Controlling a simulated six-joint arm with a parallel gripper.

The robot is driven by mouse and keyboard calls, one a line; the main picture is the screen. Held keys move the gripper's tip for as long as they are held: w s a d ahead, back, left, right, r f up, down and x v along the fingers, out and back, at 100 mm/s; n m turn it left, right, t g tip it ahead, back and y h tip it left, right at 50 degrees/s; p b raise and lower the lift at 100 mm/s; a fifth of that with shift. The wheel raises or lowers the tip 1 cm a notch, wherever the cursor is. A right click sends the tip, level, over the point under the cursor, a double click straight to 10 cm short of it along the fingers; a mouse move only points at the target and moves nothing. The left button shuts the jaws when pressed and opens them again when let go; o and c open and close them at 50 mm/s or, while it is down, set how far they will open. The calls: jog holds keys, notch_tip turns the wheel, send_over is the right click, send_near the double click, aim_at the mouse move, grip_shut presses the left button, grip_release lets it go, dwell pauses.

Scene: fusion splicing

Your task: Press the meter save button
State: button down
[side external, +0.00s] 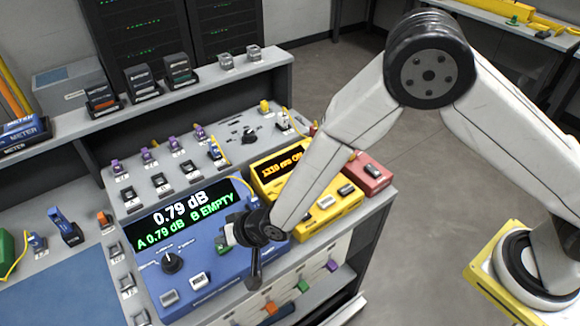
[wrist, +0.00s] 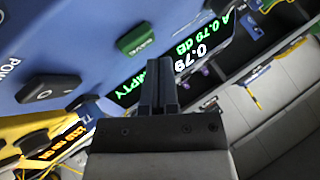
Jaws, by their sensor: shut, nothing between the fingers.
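The blue meter (side external: 213,289) stands on the bench with its lit display (side external: 182,218) reading 0.79 dB, A 0.79 dB and B EMPTY. In the wrist view, the green save button (wrist: 138,36) sits on the blue panel just below the display. My gripper (side external: 255,284) hangs over the right part of the meter. The wrist view shows its black fingers (wrist: 158,66) closed together and empty. The save button lies beyond the fingertips there, apart from them in the picture. I cannot tell the height of the tips above the panel. My wrist partly covers the meter's right side in the side view.
A dark button (wrist: 48,89) lies on the blue panel near the save button. A knob (side external: 172,262) and light buttons (side external: 200,279) are on the meter's left part. A yellow unit (side external: 325,213) stands close on the right, with a red box (side external: 371,174) beyond it.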

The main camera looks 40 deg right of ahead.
jog(key=shift+r, duration=0.1)
jog(key=shift+r, duration=2.4)
jog(key=shift+d, duration=0.1)
jog(key=shift+d+r, duration=0.15)
jog(key=shift+d, duration=0.1)
jog(key=s+d+r+n+g+h, duration=0.15)
jog(key=s+d+r, duration=0.25)
jog(key=d, duration=0.9)
jog(key=s+d+r+g+h, duration=0.2)
jog(key=s+d+r+h, duration=0.1)
jog(key=d, duration=1.1)
jog(key=s+d+r+g, duration=0.1)
jog(key=s+d, duration=0.5)
jog(key=s, duration=0.2)
jog(key=shift+r+h, duration=0.2)
jog(key=shift+h, duration=0.25)
